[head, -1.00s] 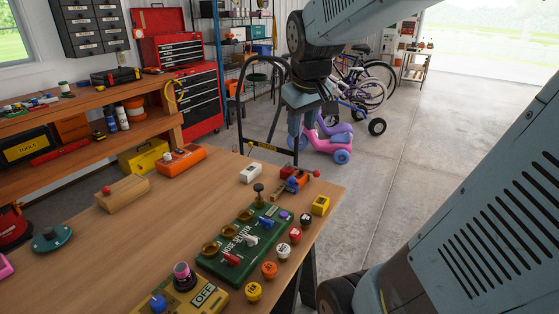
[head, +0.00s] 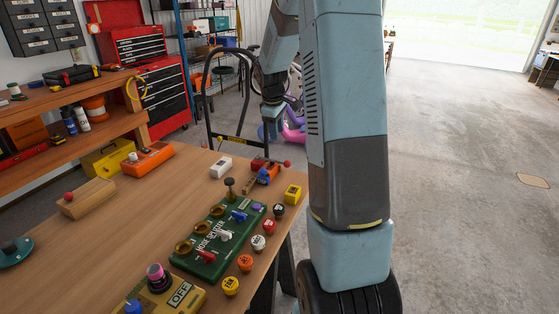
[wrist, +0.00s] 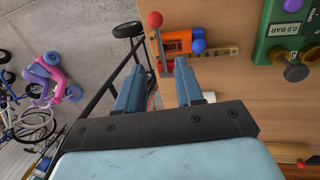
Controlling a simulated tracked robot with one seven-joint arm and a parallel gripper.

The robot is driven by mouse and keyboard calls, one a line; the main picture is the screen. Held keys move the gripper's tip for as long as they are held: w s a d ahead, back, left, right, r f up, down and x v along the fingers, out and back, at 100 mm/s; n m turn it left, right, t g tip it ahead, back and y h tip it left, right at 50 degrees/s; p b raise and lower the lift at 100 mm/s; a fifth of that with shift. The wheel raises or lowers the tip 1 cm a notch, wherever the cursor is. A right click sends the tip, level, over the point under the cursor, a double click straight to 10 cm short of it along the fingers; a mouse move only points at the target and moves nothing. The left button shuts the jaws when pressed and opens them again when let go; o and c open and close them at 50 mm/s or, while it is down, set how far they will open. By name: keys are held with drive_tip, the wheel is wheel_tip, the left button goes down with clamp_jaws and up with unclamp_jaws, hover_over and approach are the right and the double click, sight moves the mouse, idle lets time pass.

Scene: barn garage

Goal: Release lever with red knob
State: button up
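The lever with the red knob (wrist: 155,19) shows in the wrist view as a thin metal rod beside an orange block (wrist: 178,42) with a blue knob (wrist: 198,46). In the head view the red knob (head: 287,163) is at the table's far right corner, next to the orange and blue block (head: 266,174). My gripper (wrist: 160,66) is open in the wrist view, and the rod's lower end shows between its fingertips. Contact cannot be told.
A green panel (head: 212,250) with several knobs is in front of the lever. A wooden block with another red knob (head: 69,196) is at left.

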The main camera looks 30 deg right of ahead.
sight(273, 161)
drive_tip(key=f, duration=0.4)
drive_tip(key=w+d+f, duration=0.1)
drive_tip(key=f, duration=0.4)
drive_tip(key=w+d+f, duration=0.1)
drive_tip(key=f, duration=0.4)
drive_tip(key=shift+d+f, duration=0.1)
drive_tip(key=shift+d, duration=0.15)
drive_tip(key=shift+c, duration=0.4)
clamp_jaws()
drive_tip(key=shift+s, duration=0.1)
idle(0.5)
